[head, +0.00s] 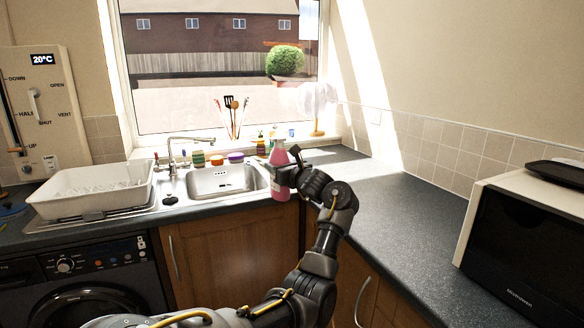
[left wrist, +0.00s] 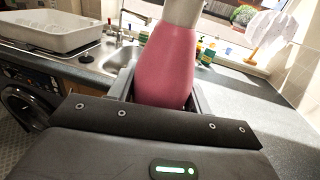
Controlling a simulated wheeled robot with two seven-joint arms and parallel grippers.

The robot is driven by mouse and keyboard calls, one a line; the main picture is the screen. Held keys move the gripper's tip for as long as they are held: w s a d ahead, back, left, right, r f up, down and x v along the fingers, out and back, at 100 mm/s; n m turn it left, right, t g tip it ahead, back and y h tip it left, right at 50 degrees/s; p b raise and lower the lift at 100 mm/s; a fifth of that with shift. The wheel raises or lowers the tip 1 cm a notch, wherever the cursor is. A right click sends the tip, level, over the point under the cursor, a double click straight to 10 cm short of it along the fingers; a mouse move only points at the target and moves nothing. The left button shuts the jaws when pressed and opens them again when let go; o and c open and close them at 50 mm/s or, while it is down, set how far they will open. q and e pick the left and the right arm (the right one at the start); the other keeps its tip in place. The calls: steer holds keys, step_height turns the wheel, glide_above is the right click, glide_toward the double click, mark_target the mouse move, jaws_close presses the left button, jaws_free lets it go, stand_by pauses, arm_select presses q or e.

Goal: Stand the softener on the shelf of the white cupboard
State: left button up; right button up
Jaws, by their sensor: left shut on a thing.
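The softener is a pink bottle (head: 279,158) with a paler top, upright in the head view in front of the sink's right end. My left gripper (head: 286,177) is shut on its body and hides part of it. In the left wrist view the pink body (left wrist: 166,68) stands between the fingers of my left gripper (left wrist: 160,95), its top cut off by the frame. The bottle's base overlaps the counter's front edge in the head view and seems held up. No white cupboard or shelf can be made out. My right gripper is out of view.
A white dish rack (head: 92,190) stands left of the sink (head: 225,180). Small jars and bottles, a utensil pot and a white lamp (head: 317,103) line the window side. A microwave (head: 525,245) stands at right. The right counter (head: 400,205) is clear.

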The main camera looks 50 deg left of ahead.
arm_select(q)
steer(key=shift+a+f+m+t, duration=0.15)
steer(key=shift+f+t, duration=0.1)
steer(key=shift+f, duration=0.4)
steer(key=shift+a+f+m+t, duration=0.15)
steer(key=shift+f+t, duration=0.1)
steer(key=shift+f, duration=0.35)
steer(key=d+f+m+t+h, duration=0.35)
steer(key=d+f, duration=0.25)
steer(key=d, duration=0.5)
steer(key=w+d+f+m+t+h, duration=0.1)
steer(key=d+f+m+t+h, duration=0.15)
steer(key=d+f+t, duration=0.6)
steer(key=d+f+m+h, duration=0.2)
steer(key=d+f+m, duration=0.1)
steer(key=d, duration=1.1)
steer(key=s+d+m+t+h, duration=0.1)
steer(key=s+d+m+h, duration=0.2)
steer(key=s+d, duration=0.6)
steer(key=s+d+f+m+t+h, duration=0.1)
steer(key=s+d+m+h, duration=0.3)
steer(key=d, duration=1.6)
steer(key=s+t+h, duration=0.1)
steer(key=s+h, duration=0.2)
steer(key=s, duration=0.3)
steer(key=shift+s+f, duration=0.15)
steer(key=shift+s, duration=0.05)
